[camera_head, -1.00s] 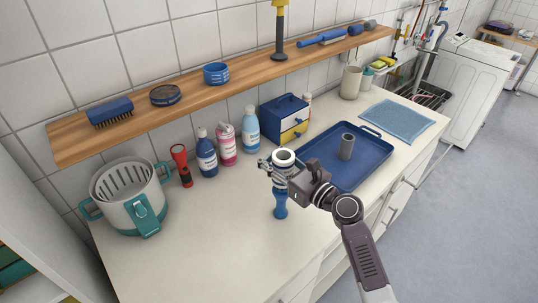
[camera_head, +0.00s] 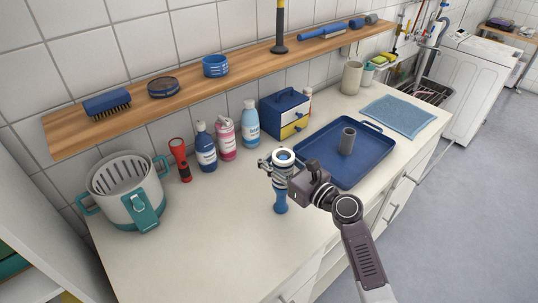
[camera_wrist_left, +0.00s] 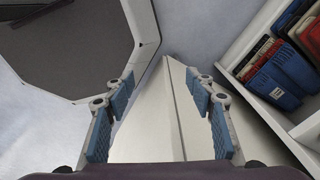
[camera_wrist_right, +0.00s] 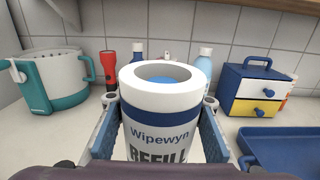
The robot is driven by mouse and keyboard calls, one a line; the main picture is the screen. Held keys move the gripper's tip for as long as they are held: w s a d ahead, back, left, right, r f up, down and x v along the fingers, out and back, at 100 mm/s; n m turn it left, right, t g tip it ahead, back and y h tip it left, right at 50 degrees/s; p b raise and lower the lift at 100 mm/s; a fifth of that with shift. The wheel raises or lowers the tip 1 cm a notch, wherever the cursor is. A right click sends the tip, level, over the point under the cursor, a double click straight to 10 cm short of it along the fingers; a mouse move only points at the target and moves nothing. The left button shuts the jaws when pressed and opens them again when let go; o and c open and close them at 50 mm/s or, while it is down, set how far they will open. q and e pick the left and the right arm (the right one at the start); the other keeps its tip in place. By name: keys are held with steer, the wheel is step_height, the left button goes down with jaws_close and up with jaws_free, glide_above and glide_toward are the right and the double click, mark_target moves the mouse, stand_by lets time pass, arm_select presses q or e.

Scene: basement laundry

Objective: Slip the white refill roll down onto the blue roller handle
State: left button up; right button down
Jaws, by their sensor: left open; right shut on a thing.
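The white refill roll (camera_wrist_right: 162,110), with a blue band and "Wipewyn REFILL" print, stands upright in the right wrist view. My right gripper (camera_head: 281,172) is shut on its sides; the roll's white top (camera_head: 283,154) shows above the fingers in the head view. The blue roller handle (camera_head: 281,203) stands upright on the counter directly below. Blue shows inside the roll's hole, so the roll is around the handle's upper part; its lower part is bare. How deep the roll sits is partly hidden by the fingers. My left gripper (camera_wrist_left: 160,80) is open and empty, away from the counter.
The blue tray (camera_head: 330,167) with a grey cylinder (camera_head: 347,141) lies to the right. Bottles, a red flashlight (camera_head: 180,158), a small drawer box (camera_head: 286,113) and a strainer bucket (camera_head: 125,193) stand behind and left. The front left counter (camera_head: 190,235) is clear.

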mark_target(290, 173)
steer(key=shift+f+b, duration=0.3)
steer(key=shift+f, duration=0.2)
steer(key=c, duration=1.2)
jaws_free()
steer(key=shift+r, duration=0.1)
steer(key=v, duration=1.2)
